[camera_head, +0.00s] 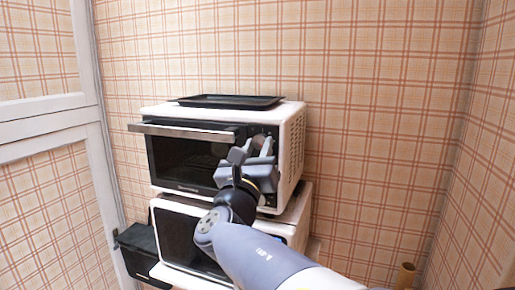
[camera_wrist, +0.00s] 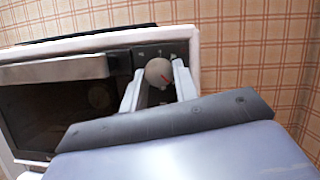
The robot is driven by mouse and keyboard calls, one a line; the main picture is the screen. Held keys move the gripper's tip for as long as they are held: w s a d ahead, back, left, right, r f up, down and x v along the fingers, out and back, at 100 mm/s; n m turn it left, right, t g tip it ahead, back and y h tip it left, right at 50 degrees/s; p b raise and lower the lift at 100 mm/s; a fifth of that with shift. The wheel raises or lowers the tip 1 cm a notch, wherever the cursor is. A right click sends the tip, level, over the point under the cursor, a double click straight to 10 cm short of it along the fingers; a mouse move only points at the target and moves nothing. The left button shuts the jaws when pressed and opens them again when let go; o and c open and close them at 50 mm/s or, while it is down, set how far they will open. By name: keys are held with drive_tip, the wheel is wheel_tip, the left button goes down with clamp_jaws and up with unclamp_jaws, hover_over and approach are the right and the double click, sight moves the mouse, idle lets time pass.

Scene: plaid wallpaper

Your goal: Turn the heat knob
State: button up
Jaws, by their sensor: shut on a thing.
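A white toaster oven (camera_head: 297,140) with a dark glass door and a long silver handle (camera_head: 185,131) stands on top of another white appliance. In the wrist view, a round grey knob (camera_wrist: 158,72) with a red mark sits on the oven's dark control panel (camera_wrist: 178,49). My gripper (camera_head: 258,146) reaches the right side of the oven front. In the wrist view, my gripper's (camera_wrist: 158,80) two pale fingers stand on either side of the knob and are shut on it. In the head view, my gripper hides most of the control panel.
A black tray (camera_head: 232,101) lies on top of the oven. The lower white appliance (camera_head: 166,205) has a dark front. A black box (camera_head: 139,240) stands at the lower left. A brown cylinder (camera_head: 406,272) stands at the lower right. The wall right of the oven is clear.

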drive_tip(key=o, duration=1)
drive_tip(key=shift+c, duration=0.2)
drive_tip(key=b+v, duration=0.3)
drive_tip(key=v, duration=0.7)
drive_tip(key=shift+s+f+b, duration=0.2)
drive_tip(key=shift+s+b, duration=0.1)
drive_tip(key=shift+s, duration=0.05)
drive_tip(key=shift+a, duration=0.1)
drive_tip(key=p+x, duration=0.4)
drive_tip(key=x, duration=0.7)
drive_tip(key=shift+m, duration=0.3)
drive_tip(key=shift+s+m+h+b, duration=0.1)
drive_tip(key=shift+m+h+b, duration=0.2)
drive_tip(key=shift+m+h, duration=0.1)
